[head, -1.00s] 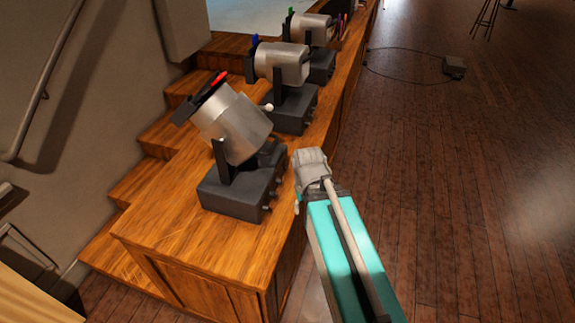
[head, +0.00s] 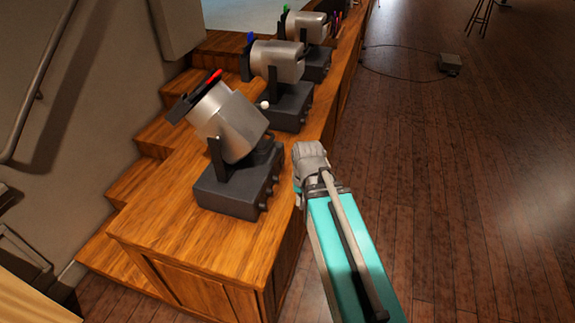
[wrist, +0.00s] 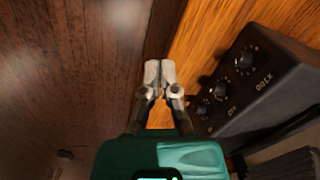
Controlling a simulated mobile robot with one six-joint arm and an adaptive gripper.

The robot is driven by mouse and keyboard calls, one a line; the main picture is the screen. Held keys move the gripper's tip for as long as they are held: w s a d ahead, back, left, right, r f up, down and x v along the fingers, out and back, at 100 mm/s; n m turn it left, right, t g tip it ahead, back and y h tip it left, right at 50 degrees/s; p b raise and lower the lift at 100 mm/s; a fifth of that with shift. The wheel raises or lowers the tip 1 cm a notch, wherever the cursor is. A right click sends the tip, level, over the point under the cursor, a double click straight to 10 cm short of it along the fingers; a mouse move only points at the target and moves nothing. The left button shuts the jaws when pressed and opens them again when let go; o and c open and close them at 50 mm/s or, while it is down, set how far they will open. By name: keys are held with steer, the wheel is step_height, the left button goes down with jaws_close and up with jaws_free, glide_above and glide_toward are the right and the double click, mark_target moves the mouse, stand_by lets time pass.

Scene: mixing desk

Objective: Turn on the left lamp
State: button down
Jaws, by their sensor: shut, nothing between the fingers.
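The nearest lamp, at the left of the row, is a silver barrel (head: 230,122) with a red-marked front, on a dark base box (head: 238,186). In the wrist view the box (wrist: 262,80) lies to the right, its side carrying several black knobs, one of them a larger knob (wrist: 244,62). My gripper (head: 298,190) is at the right edge of the wooden ledge, to the right of the base box and apart from it. In the wrist view my gripper (wrist: 159,68) is shut and empty, with its fingertips together left of the knobs. Whether the lamp is lit cannot be told.
A blue-marked lamp (head: 277,62) and a green-marked lamp (head: 306,27) stand farther back on the wooden ledge (head: 165,225). Wooden steps and a wall with a handrail (head: 42,75) are at the left. Open floor (head: 450,170) lies at the right.

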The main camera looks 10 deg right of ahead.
mark_target(282, 163)
steer(key=w+d+m+t+y+b, duration=0.1)
steer(key=w+d+m+y, duration=0.2)
steer(key=w+m, duration=0.6)
steer(key=w+d+r+m+t+y+b, duration=0.1)
steer(key=w+d+m+t+y, duration=0.1)
steer(key=w+d+m, duration=0.5)
steer(key=shift+w+r+m+t+y, duration=0.4)
steer(key=shift+w+m, duration=0.75)
steer(key=shift+m, duration=1.85)
steer(key=shift+a+f+b, duration=0.1)
steer(key=shift+f+b, duration=0.25)
steer(key=b+x, duration=0.8)
steer(key=x, duration=0.2)
steer(key=shift+f, duration=0.1)
steer(key=shift+w+a, duration=0.45)
steer(key=shift+a, duration=0.4)
steer(key=shift+w+a, duration=0.45)
steer(key=shift+a, duration=0.35)
